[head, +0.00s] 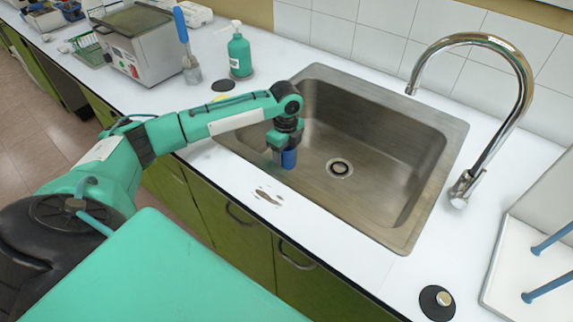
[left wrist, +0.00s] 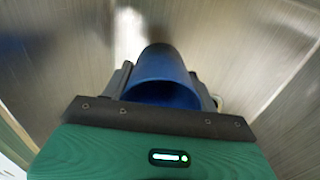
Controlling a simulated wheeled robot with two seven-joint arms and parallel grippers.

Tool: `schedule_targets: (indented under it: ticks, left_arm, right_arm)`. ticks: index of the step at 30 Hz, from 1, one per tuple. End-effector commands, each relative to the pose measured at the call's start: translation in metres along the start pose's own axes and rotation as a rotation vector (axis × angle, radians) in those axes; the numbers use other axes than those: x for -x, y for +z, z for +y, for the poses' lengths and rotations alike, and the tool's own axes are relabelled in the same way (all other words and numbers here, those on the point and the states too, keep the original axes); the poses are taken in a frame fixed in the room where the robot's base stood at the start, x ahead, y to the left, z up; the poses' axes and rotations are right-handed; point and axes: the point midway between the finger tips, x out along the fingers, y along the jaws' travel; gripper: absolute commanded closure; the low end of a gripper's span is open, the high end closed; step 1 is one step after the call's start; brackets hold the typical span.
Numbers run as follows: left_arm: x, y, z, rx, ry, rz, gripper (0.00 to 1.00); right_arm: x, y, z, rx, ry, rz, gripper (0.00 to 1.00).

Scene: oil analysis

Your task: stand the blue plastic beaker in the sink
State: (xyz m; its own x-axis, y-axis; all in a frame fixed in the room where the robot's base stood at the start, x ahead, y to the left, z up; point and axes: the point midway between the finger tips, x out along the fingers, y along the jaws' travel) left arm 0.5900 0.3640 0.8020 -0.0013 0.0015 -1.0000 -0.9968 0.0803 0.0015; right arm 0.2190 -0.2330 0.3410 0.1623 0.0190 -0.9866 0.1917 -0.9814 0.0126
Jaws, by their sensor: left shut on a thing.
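The blue plastic beaker (head: 289,159) is in my left gripper (head: 279,155), over the left part of the steel sink (head: 385,135). In the left wrist view the beaker (left wrist: 162,76) sits between the two fingers of my left gripper (left wrist: 162,92), with its open rim toward the camera. The gripper is shut on it. The sink walls fill the background there. In the head view the beaker looks upright and inside the basin outline. I cannot tell whether its base touches the sink floor. My right gripper is not in view.
A chrome tap (head: 520,85) arches at the sink's right. A green pump bottle (head: 239,53), a blue-handled brush (head: 184,40) and a metal bath (head: 142,45) stand on the left counter. A white rack (head: 540,262) is at the right. The basin around the drain (head: 340,168) is clear.

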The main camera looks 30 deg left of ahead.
Motion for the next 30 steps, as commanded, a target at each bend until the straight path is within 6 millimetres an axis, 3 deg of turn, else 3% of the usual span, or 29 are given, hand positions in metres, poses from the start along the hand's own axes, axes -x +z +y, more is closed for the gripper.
schedule_targets:
  ticks: [7, 14, 25, 26, 28, 30]
  left_arm:
    - [-0.019, -0.001, 0.0, 0.0, 0.001, 0.0, 0.66]
    - [-0.051, 0.0, 0.0, 0.001, 0.001, -0.001, 0.66]
    - [-0.055, 0.0, 0.0, 0.0, 0.0, 0.0, 0.66]
    - [-0.055, 0.0, 0.0, 0.0, -0.001, 0.0, 0.35]
    - [-0.055, 0.0, 0.0, 0.0, -0.001, 0.0, 0.21]
    - [-0.055, 0.0, 0.0, 0.0, -0.001, 0.0, 0.19]
  right_arm:
    - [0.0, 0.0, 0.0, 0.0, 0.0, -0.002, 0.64]
    - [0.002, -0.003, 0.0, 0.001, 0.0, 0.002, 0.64]
    - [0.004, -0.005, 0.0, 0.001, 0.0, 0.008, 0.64]
    - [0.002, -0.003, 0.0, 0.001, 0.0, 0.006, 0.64]
    - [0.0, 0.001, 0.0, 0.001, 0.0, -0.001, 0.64]
    - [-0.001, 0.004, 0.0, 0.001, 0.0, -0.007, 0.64]
